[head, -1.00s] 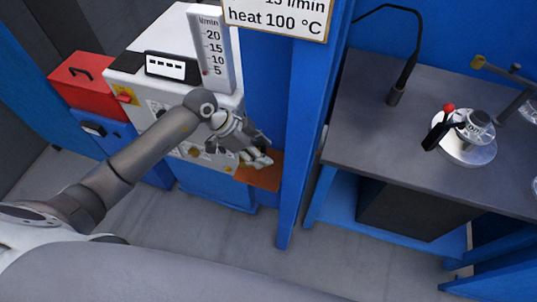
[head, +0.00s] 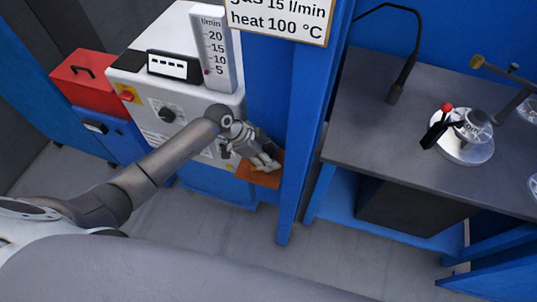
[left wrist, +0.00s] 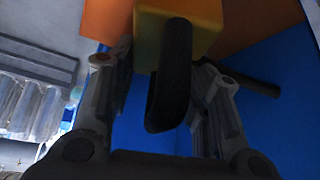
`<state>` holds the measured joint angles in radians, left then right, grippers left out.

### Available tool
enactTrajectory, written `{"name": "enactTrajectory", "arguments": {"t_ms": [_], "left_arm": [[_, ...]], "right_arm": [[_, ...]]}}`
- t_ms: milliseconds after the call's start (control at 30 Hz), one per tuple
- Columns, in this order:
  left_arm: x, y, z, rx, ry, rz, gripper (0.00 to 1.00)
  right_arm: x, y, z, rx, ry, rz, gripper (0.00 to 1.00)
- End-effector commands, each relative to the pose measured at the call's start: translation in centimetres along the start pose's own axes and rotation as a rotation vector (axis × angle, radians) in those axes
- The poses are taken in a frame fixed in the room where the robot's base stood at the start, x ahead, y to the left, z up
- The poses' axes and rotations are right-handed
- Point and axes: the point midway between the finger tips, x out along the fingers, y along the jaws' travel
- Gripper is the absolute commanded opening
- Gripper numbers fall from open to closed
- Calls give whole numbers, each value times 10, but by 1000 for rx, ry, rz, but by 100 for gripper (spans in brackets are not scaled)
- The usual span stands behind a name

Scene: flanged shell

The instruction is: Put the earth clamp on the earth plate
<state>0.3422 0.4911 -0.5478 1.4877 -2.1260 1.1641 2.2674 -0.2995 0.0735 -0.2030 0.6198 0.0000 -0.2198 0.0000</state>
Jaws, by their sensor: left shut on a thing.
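The earth plate (head: 258,178) is a flat orange-brown plate beside the blue post, low at the right of the white machine. My left gripper (head: 266,162) is over the plate in the head view. In the left wrist view, my left gripper (left wrist: 165,95) is shut on the earth clamp (left wrist: 185,22), a yellow block with a black curved loop hanging between the fingers. The orange plate (left wrist: 250,20) shows right behind the block. I cannot tell whether the clamp touches it. In the head view the clamp is mostly hidden by the gripper. My right gripper is not in view.
The white machine (head: 145,135) with a dial and a flow gauge (head: 213,50) stands close left of the gripper. A blue post (head: 300,130) rises close on its right. A grey bench (head: 375,120) holds a round metal fixture (head: 465,150).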

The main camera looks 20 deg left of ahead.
Motion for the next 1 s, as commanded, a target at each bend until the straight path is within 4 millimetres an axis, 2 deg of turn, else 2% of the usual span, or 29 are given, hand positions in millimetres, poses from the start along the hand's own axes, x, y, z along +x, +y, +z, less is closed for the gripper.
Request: {"name": "enactTrajectory", "arguments": {"t_ms": [100, 133, 300, 667, 867, 1000], "left_arm": [[1, -1, 0, 0, 3, -2, 1], [2, 0, 1, 0, 0, 0, 47], [1, 0, 1, 0, 0, 0, 66], [-2, 0, 0, 0, 0, -1, 66], [-28, -1, 1, 2, -2, -3, 66], [-58, -1, 2, 2, -2, -4, 66]], "right_arm": [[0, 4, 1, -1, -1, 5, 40], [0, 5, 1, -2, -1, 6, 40], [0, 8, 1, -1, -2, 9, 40], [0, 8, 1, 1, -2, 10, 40], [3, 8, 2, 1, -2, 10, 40], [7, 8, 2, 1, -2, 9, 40]]}}
